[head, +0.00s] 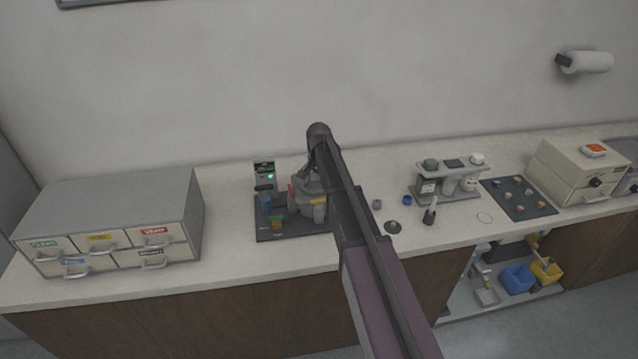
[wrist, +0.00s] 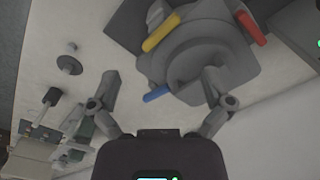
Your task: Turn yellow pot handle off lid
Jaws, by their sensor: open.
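The grey pot with its round lid (wrist: 200,52) fills the upper middle of the wrist view. The yellow pot handle (wrist: 161,33) sticks out at its upper left edge. A red handle (wrist: 251,28) is at its right and a blue handle (wrist: 157,95) at its lower left. My gripper (wrist: 160,75) is open, with nothing between its fingers; the yellow handle lies above the gap between them. In the head view the pot (head: 306,205) stands on a dark mat, partly hidden by my arm, with the yellow handle (head: 319,203) facing front.
A small unit with a green light (head: 264,178) stands behind the dark mat (head: 268,232). Left is a labelled drawer cabinet (head: 120,215). Counter left of the mat is clear.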

